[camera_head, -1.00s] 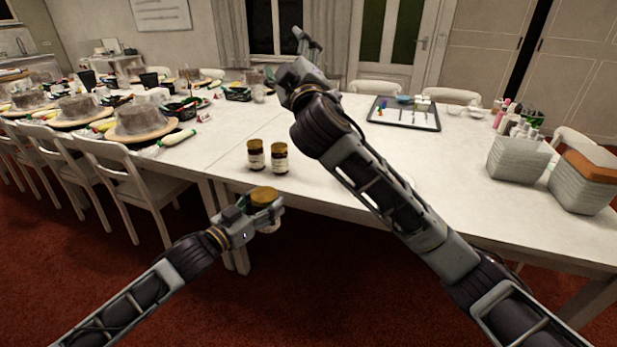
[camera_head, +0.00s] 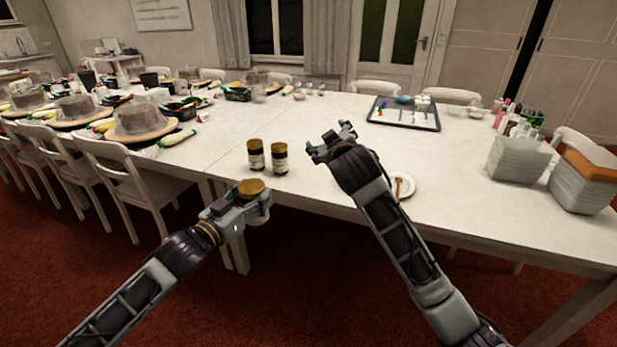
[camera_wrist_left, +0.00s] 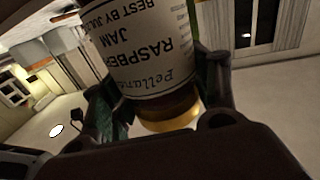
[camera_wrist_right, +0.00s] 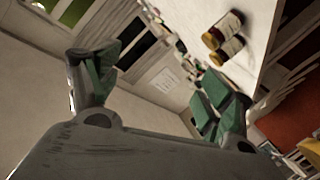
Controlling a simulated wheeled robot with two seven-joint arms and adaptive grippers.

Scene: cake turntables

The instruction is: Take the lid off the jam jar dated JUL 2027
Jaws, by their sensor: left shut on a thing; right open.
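My left gripper (camera_head: 246,207) is shut around a jam jar with a gold lid (camera_head: 252,187). It holds the jar upright, lid up, by the table's front edge. In the left wrist view the jar's label (camera_wrist_left: 148,50) appears upside down and reads RASPBERRY JAM and BEST BY JUL; the year is not visible. The lid (camera_wrist_left: 168,110) is on the jar. Two more dark jars with gold lids, a left one (camera_head: 256,156) and a right one (camera_head: 280,159), stand close together on the table. My right gripper (camera_head: 332,143) is open and empty, above the table to their right.
A small plate (camera_head: 404,190) with a brown stick-like item lies beside my right forearm. A dark-rimmed tray (camera_head: 437,122) is farther back. Grey baskets (camera_head: 516,160) stand at the right. Cake turntables (camera_head: 142,136) fill the left table. The table's middle is largely clear.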

